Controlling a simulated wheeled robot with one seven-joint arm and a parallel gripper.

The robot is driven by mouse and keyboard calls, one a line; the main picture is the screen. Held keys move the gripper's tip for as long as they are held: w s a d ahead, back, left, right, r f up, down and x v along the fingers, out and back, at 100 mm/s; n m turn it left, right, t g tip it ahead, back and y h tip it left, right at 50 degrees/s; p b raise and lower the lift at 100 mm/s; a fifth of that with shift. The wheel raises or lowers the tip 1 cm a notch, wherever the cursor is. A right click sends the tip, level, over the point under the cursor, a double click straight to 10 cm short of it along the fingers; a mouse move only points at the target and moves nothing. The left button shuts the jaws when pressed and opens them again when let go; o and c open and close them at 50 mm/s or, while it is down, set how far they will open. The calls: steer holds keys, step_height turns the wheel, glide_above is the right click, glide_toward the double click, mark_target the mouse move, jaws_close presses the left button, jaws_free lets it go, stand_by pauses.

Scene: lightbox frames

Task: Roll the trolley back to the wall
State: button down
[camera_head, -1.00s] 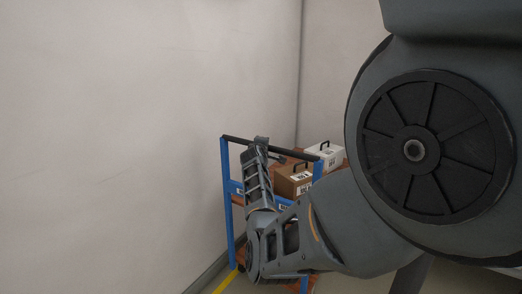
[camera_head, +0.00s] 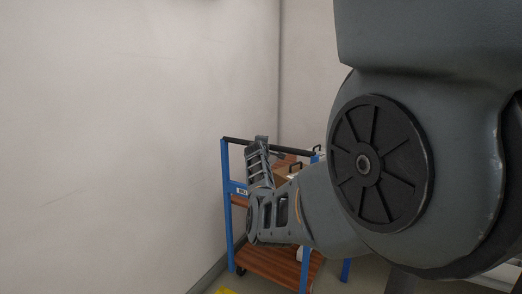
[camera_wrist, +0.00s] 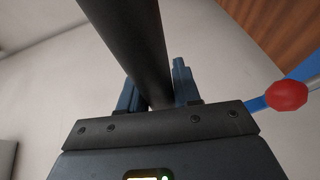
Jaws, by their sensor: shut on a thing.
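The trolley (camera_head: 226,190) has a blue frame, brown wooden shelves and a black handle bar (camera_head: 290,149) across its near end. It stands upright on the floor, close beside the left wall (camera_head: 120,130). My gripper (camera_head: 262,142) is shut on the handle bar. In the wrist view the dark bar (camera_wrist: 135,40) runs between the two blue-grey fingers (camera_wrist: 155,88). A red knob (camera_wrist: 287,96) by a blue frame part shows at the right. My arm hides much of the trolley's top and right side.
Boxes with black handles (camera_head: 296,168) sit on the top shelf, mostly hidden. A yellow floor marking (camera_head: 224,291) lies at the bottom edge. The wall corner (camera_head: 280,80) is behind the trolley.

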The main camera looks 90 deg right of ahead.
steer(key=shift+s+d, duration=0.15)
steer(key=c, duration=0.9)
jaws_free()
steer(key=shift+d, duration=0.1)
steer(key=p+v, duration=0.1)
steer(key=v, duration=0.7)
steer(key=shift+p, duration=0.4)
steer(key=shift+d, duration=0.1)
